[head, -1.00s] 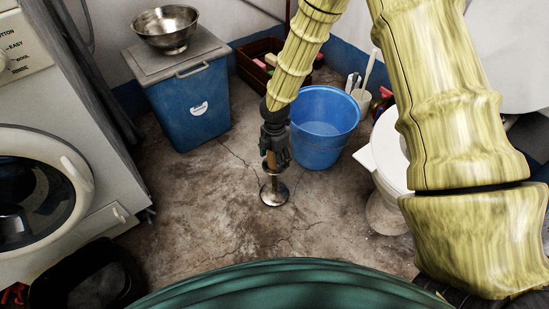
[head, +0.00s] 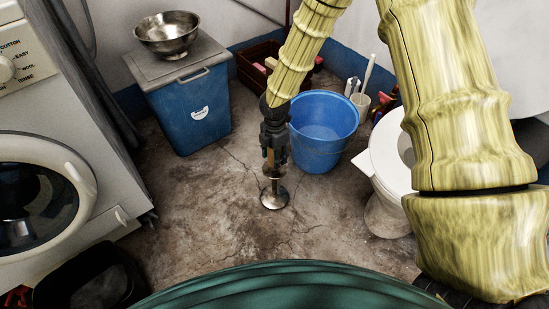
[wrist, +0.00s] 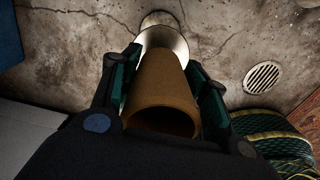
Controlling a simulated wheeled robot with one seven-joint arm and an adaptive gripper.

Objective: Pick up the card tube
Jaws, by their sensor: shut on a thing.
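The card tube (wrist: 166,82) is brown and hollow, with its open end toward the wrist camera. My gripper (head: 273,155) is shut on it, one finger on each side, and the tube points down. In the head view only a small brown part of the tube (head: 270,160) shows between the fingers. Below it a shiny metal piece with a round base (head: 275,199) stands on the floor; its metal disc also shows past the tube in the wrist view (wrist: 163,39). I cannot tell whether the tube touches the metal.
A blue bucket (head: 321,146) stands close right of my gripper, with a white toilet (head: 387,160) beyond it. A lidded blue bin (head: 193,115) bears a metal bowl (head: 168,35). A washing machine (head: 45,165) is at left. The floor in front is clear.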

